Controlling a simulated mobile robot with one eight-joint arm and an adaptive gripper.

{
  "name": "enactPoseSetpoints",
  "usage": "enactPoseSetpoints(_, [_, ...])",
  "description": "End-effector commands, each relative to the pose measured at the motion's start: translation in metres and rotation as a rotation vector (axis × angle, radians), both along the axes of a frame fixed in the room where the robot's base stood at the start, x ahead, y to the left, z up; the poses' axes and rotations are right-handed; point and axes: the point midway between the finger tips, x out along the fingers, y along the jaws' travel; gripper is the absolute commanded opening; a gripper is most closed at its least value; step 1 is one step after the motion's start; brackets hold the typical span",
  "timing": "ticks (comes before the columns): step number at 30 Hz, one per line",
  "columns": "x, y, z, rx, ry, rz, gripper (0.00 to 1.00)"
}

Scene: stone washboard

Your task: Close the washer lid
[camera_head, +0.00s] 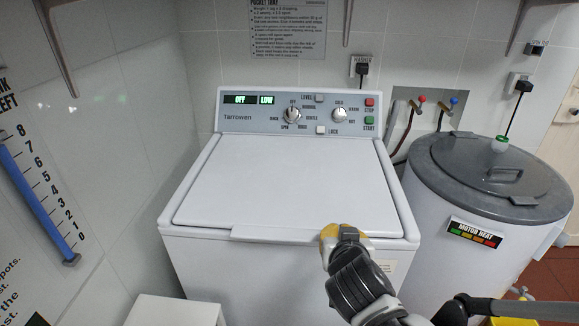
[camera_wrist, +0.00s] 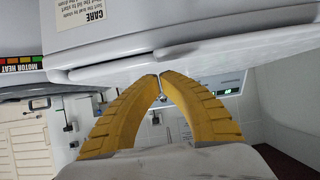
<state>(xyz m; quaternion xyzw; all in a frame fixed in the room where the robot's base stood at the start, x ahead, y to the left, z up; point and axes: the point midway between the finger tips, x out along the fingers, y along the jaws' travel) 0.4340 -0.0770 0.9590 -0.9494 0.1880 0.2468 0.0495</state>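The washer (camera_head: 270,265) is a white top-loader with a grey control panel. Its white lid (camera_head: 280,180) lies flat over the top, down or very nearly so; any small gap cannot be told. A handle lip (camera_head: 275,235) runs along the lid's front edge. My gripper (camera_head: 338,230) has yellow fingers and is at the lid's front edge, right of the middle. In the wrist view my gripper (camera_wrist: 158,76) has its fingertips together, with nothing visible between them. The tips are close to the lid's white edge (camera_wrist: 105,70); contact cannot be told.
A round tub with a grey lid (camera_head: 490,170) stands close on the right. A white box (camera_head: 175,310) is at the lower left. A blue gauge (camera_head: 38,200) is on the left wall.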

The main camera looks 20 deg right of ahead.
Motion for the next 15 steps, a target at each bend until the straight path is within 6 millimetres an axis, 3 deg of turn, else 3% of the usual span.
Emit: enactPoseSetpoints(15, [0.004,-0.001,0.066,-0.008,-0.018,0.008,0.0])
